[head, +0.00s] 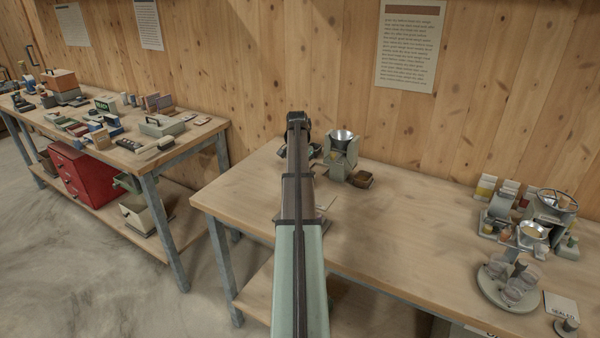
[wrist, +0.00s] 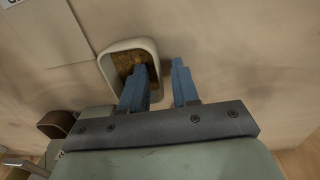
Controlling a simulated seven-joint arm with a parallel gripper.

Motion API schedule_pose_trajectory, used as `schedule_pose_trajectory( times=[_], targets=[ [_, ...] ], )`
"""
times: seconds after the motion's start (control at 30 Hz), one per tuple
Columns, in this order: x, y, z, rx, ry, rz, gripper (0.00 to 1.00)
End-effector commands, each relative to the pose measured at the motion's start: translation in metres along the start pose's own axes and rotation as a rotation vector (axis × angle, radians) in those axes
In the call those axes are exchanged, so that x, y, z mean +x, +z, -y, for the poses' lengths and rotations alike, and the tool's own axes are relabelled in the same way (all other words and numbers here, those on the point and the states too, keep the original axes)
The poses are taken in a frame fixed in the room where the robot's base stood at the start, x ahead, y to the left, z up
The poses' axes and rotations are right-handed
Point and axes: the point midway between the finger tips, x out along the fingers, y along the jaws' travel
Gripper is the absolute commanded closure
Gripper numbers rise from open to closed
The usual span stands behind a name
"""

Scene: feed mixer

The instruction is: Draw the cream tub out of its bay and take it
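The cream tub (wrist: 148,44) shows in the wrist view as a pale, rounded open box with brown, grainy contents. It is close to my gripper (wrist: 159,63), and its near part is hidden by the left finger and palm. My gripper's two blue fingers are apart. The left fingertip overlaps the tub's opening and the right one is outside its right wall, so that wall lies between them. I cannot tell whether either finger touches it. In the head view my arm covers the tub; the grey-green mixer (head: 341,158) with a metal funnel stands just right of my arm's far end.
A brown tub (head: 359,180) sits at the mixer's foot. A pale card (wrist: 45,35) lies on the wooden bench (head: 420,235). Glass jars on a round tray (head: 492,291) and other devices stand at the right. The bench's middle is clear.

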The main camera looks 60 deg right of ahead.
Motion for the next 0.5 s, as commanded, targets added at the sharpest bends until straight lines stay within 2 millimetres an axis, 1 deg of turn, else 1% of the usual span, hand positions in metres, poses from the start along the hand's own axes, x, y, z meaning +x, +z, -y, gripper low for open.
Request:
schedule_pose_trajectory(
  times=[0.3, 0.37, 0.5],
  targets=[
    [-0.002, 0.0, 0.0, 0.0, 0.0, -0.001, 0.68],
    [-0.006, -0.001, 0.0, 0.0, 0.0, -0.001, 0.68],
    [-0.022, -0.001, 0.001, 0.0, -0.001, -0.001, 0.68]
  ],
)
